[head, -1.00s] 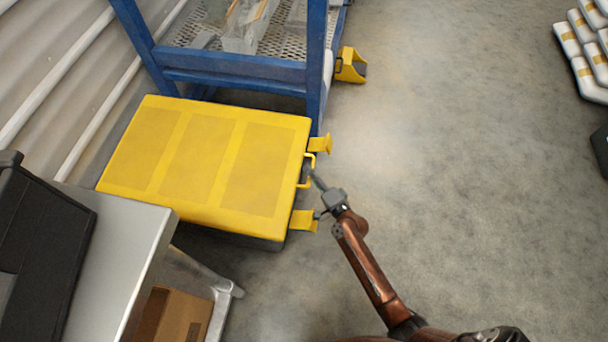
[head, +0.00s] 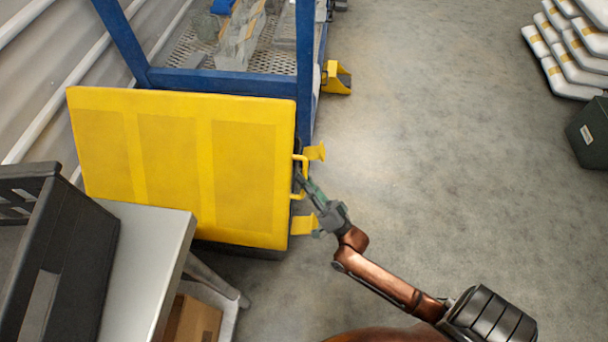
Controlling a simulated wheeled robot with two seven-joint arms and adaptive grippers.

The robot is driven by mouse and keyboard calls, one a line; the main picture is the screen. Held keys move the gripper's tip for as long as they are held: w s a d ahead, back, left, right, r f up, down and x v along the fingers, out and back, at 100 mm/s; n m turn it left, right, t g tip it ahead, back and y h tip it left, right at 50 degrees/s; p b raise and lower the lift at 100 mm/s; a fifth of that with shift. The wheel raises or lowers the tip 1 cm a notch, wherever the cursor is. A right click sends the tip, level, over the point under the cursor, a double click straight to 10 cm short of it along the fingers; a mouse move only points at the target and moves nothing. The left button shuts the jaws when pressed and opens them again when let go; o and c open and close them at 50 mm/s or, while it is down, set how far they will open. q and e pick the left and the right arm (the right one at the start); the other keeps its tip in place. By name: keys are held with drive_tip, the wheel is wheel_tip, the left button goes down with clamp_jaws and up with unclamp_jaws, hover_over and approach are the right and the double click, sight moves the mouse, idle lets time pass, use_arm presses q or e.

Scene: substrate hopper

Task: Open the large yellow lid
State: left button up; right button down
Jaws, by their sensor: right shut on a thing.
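The large yellow lid (head: 235,170) is at the left of the head view, with three recessed panels on its top. It sits over a dark base (head: 240,250), of which only a strip shows along the near edge. A yellow handle (head: 299,194) is on the lid's right side, between two yellow brackets. My right gripper (head: 304,184) is shut on the handle. My left gripper is not in view.
A blue rack (head: 225,82) with a mesh shelf stands behind the lid. A grey table (head: 150,245) with a black crate (head: 60,255) is at the near left, close to the lid. White bags (head: 570,60) are stacked at the far right.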

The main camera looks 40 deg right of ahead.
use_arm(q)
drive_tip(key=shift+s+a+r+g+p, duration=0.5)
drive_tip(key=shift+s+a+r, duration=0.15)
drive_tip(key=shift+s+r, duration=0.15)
use_arm(e)
drive_tip(key=s+a+r+n+t+y, duration=0.1)
drive_tip(key=s+a+r+n+y, duration=0.2)
drive_tip(key=s+a+n+y, duration=0.3)
drive_tip(key=shift+s+a+r+n+y, duration=0.4)
drive_tip(key=shift+a+n, duration=0.3)
drive_tip(key=shift+n, duration=0.4)
drive_tip(key=c, duration=2)
unclamp_jaws()
drive_tip(key=shift+r, duration=0.1)
drive_tip(key=shift+o, duration=0.2)
drive_tip(key=v, duration=1.2)
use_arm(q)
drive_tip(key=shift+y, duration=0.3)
